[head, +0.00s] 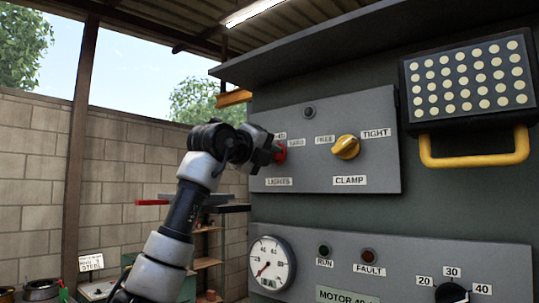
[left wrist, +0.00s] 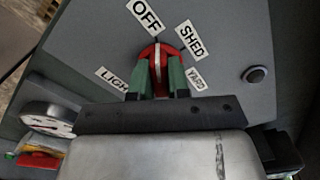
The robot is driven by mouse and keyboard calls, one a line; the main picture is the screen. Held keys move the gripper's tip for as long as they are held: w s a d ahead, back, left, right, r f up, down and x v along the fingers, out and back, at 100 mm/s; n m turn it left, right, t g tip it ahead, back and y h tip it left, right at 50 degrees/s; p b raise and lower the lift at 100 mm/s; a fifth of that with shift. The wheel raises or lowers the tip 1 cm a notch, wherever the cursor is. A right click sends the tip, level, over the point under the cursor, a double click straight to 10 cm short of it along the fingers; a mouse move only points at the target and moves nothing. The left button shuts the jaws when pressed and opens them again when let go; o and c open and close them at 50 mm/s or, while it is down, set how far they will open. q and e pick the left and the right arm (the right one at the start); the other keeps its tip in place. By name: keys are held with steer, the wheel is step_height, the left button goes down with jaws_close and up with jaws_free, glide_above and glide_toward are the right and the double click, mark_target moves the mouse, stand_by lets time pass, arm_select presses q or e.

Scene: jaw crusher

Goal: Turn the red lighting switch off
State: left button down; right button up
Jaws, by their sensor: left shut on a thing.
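The red lighting switch (head: 281,154) is a round knob on the grey panel above the LIGHTS label (head: 279,182). My left gripper (head: 273,152) is at it in the head view and covers most of it. In the left wrist view the red switch (left wrist: 152,56) sits between the two green fingers, which are shut on it. A pale line on the knob points up in that view, between the OFF label (left wrist: 146,15) and the SHED label (left wrist: 190,40). The YARD label (left wrist: 195,79) is right of the fingers. My right gripper is not in view.
Right of the switch is the yellow CLAMP knob (head: 346,147). A lamp panel (head: 467,80) with a yellow handle (head: 474,160) is further right. Below are a round gauge (head: 271,264) and the RUN and FAULT lamps. A dark button (left wrist: 255,75) shows in the wrist view.

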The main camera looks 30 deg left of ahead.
arm_select(q)
steer(key=shift+n, duration=0.3)
steer(key=c, duration=1.1)
jaws_free()
steer(key=s+b, duration=0.1)
steer(key=s, duration=0.2)
steer(key=s+b, duration=0.2)
steer(key=s, duration=0.2)
steer(key=s+a+b, duration=0.1)
steer(key=s, duration=0.2)
steer(key=shift+s+b, duration=0.4)
